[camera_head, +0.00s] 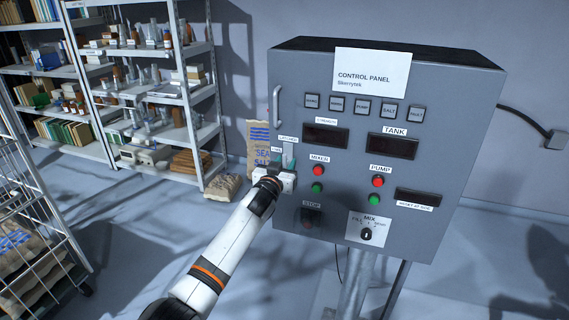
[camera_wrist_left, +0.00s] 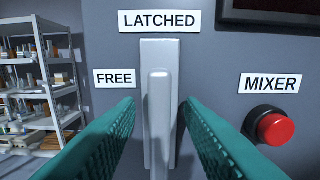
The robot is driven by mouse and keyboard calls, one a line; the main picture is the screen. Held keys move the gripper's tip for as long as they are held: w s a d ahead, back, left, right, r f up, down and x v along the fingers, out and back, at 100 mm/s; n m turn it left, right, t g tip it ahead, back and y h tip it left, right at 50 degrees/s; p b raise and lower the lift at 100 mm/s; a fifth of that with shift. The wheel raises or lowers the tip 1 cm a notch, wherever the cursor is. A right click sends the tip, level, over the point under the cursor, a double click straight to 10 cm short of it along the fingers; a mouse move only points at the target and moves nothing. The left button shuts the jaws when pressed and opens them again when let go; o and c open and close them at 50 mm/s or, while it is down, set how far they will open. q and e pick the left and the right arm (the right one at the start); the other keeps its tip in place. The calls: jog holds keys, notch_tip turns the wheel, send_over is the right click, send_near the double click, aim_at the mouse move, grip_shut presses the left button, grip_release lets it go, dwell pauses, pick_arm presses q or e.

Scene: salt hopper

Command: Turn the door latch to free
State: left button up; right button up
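The door latch (camera_wrist_left: 159,115) is a light grey lever on a pale backing plate, and it stands upright in the left wrist view. A LATCHED label (camera_wrist_left: 160,21) is above it and a FREE label (camera_wrist_left: 115,78) is to its left. My left gripper (camera_wrist_left: 158,108) has its two teal fingers apart, one on each side of the lever, with gaps visible. In the head view my left gripper (camera_head: 276,175) is at the left part of the control panel (camera_head: 450,120) and partly hides the latch. My right gripper is not in view.
Right of the latch are the red mixer button (camera_wrist_left: 271,126), the red pump button (camera_head: 378,181) and a mix knob (camera_head: 366,233). A stop button (camera_head: 311,217) is below. A door handle (camera_head: 278,106) is above. Shelves (camera_head: 150,90) and a wire cart (camera_head: 40,220) stand left.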

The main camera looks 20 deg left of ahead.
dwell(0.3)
pick_arm(q)
jog(key=shift+w, duration=0.1)
grip_shut()
jog(key=m, duration=0.3)
jog(key=shift+b, duration=0.4)
jog(key=m, duration=0.3)
jog(key=shift+d+m, duration=0.15)
jog(key=shift+m, duration=0.15)
jog(key=m, duration=0.3)
jog(key=m+b, duration=0.1)
jog(key=m, duration=0.2)
jog(key=shift+d+f, duration=0.2)
jog(key=shift+f+m, duration=0.2)
jog(key=shift+m, duration=2.5)
